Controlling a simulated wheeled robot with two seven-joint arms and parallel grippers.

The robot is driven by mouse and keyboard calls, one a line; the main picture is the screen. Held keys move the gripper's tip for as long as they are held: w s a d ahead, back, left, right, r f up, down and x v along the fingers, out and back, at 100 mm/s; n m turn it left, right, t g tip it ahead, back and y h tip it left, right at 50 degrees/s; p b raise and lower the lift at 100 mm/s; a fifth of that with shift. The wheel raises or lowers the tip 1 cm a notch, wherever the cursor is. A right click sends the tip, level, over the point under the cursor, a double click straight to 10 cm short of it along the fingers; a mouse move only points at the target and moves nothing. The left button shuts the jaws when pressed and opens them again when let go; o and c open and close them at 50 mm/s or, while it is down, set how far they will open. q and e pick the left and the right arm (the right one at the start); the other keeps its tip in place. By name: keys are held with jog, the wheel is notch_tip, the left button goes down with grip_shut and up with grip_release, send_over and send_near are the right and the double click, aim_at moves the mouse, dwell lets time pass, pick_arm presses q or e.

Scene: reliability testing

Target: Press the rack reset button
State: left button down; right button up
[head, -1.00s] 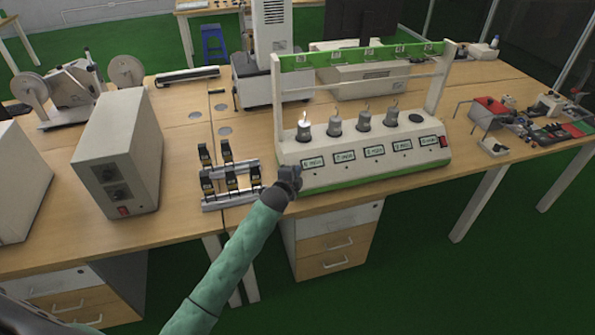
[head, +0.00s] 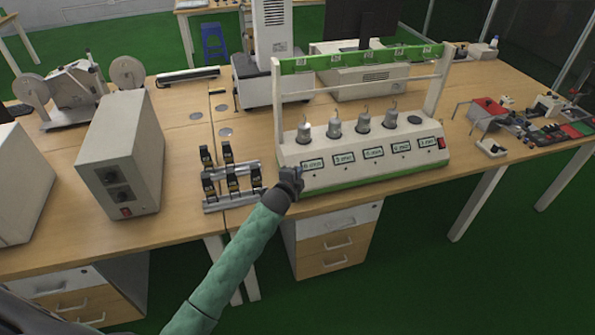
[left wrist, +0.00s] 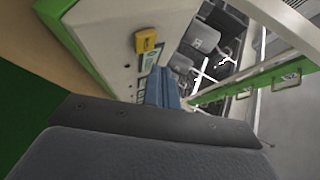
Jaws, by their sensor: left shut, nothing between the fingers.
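The test rack (head: 375,172) is a white sloped console with a green base edge, a row of small displays and small dark buttons under them. One button (head: 346,168) shows below the second display; I cannot read which is the reset. A red switch (head: 442,143) sits at the console's right end. My left gripper (head: 298,172) is shut and empty at the console's front left corner, beside the leftmost display (head: 312,164). In the left wrist view its blue-grey fingers (left wrist: 162,86) are together, pointing along the panel, where a yellow switch-like part (left wrist: 146,40) shows. Contact cannot be told.
Several metal weights (head: 334,127) stand on the console under a green crossbar (head: 362,57) on white posts. A stand of small black-and-yellow devices (head: 231,181) is just left of my gripper. A white box (head: 122,155) stands farther left.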

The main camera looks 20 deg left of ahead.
pick_arm(q)
jog(key=s+r+p, duration=0.1)
jog(key=s+d+r+p, duration=0.1)
jog(key=shift+d+r, duration=0.25)
jog(key=shift+r, duration=0.1)
dwell(0.7)
